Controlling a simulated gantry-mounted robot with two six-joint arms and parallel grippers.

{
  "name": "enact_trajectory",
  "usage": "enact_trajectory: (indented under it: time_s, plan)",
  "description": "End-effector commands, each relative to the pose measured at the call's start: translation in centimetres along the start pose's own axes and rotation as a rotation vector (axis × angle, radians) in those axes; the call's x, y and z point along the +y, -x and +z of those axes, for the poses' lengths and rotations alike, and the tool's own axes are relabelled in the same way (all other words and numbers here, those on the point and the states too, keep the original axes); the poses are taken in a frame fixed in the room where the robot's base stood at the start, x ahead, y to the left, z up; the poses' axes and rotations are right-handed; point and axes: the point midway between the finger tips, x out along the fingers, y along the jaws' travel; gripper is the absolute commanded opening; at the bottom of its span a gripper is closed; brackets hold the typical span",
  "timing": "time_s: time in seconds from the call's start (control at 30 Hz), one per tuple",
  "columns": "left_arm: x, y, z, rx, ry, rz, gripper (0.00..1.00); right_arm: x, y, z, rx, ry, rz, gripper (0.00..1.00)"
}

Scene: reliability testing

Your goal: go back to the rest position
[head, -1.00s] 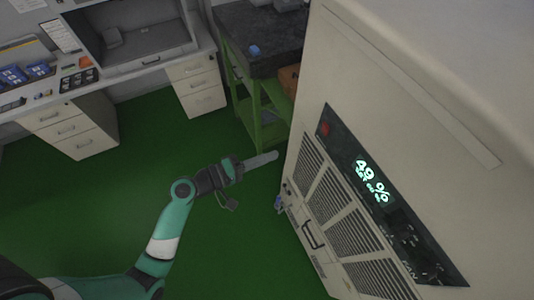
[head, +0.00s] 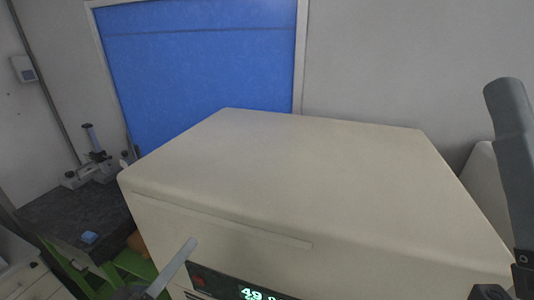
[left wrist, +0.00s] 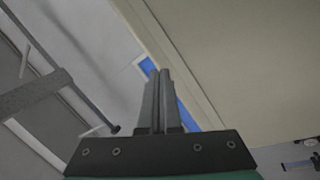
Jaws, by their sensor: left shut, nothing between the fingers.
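My left gripper (head: 188,246) shows at the bottom of the head view, its grey fingers pointing up in front of the large beige machine (head: 290,170). In the left wrist view its two fingers (left wrist: 160,75) are together, with nothing between them. The machine's beige side (left wrist: 240,60) fills the right of that view. At the right edge of the head view, a grey finger-like piece on a black mount looks like my right gripper (head: 510,130). It is cut off, and I cannot see whether it is open.
The machine's flat top is clear, and its lit display (head: 258,293) is at the bottom edge. A blue panel (head: 200,60) is on the wall behind.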

Motion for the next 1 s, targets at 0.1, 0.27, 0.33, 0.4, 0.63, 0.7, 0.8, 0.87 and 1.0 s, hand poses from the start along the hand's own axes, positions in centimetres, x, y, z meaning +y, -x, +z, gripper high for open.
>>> enact_trajectory:
  time_s: [0.1,0.27,0.33,0.4,0.63,0.7,0.8,0.87,1.0]
  plan:
    - [10.6,-2.9,-4.1,0.097,-0.284,0.113,0.0,0.0,-1.5,-1.4,0.0,0.0,0.0,0.79]
    - [23.0,-2.6,-9.6,0.356,-0.669,0.187,0.0,0.0,-2.5,-2.2,0.0,0.0,0.0,0.79]
    - [26.6,-1.0,-12.1,0.497,-0.822,0.168,0.0,0.0,-2.6,-2.4,0.0,0.0,0.0,0.79]
    - [28.2,1.1,-14.4,0.633,-0.965,0.095,0.0,0.0,-2.4,-2.2,0.0,0.0,0.0,0.79]
    - [27.4,2.8,-16.5,0.736,-1.175,-0.078,0.0,0.0,-2.4,-2.2,-0.001,0.0,0.0,0.79]
    - [27.4,2.8,-16.5,0.735,-1.175,-0.078,0.0,0.0,-2.4,-2.2,-0.001,0.0,0.0,0.79]
    - [27.4,2.8,-16.5,0.733,-1.173,-0.078,0.0,0.0,-2.4,-2.2,0.0,0.0,0.0,0.79]
    - [27.3,2.8,-16.5,0.733,-1.172,-0.077,0.0,0.0,-2.4,-2.2,0.0,0.0,0.0,0.79]
    - [27.3,2.8,-16.4,0.732,-1.171,-0.077,0.0,0.0,-2.4,-2.2,0.0,0.0,0.0,0.79]
